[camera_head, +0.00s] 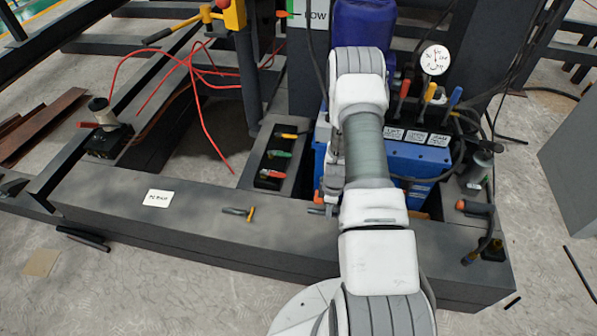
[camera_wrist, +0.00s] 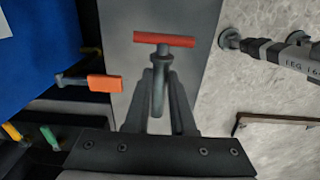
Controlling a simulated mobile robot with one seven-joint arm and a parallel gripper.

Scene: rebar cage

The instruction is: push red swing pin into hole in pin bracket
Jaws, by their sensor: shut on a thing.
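In the wrist view, my gripper (camera_wrist: 160,82) has its two grey fingers closed around the grey shaft of a pin with a red crossbar handle, the red swing pin (camera_wrist: 165,40). The red bar lies crosswise just beyond the fingertips, over a dark grey steel surface (camera_wrist: 195,75). I cannot make out the hole or a distinct pin bracket. In the head view my arm covers most of the gripper and the held pin.
An orange-handled pin (camera_wrist: 103,83) sticks out left of the fingers. A blue box (camera_head: 410,163) with levers stands beside my arm. Concrete floor shows right.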

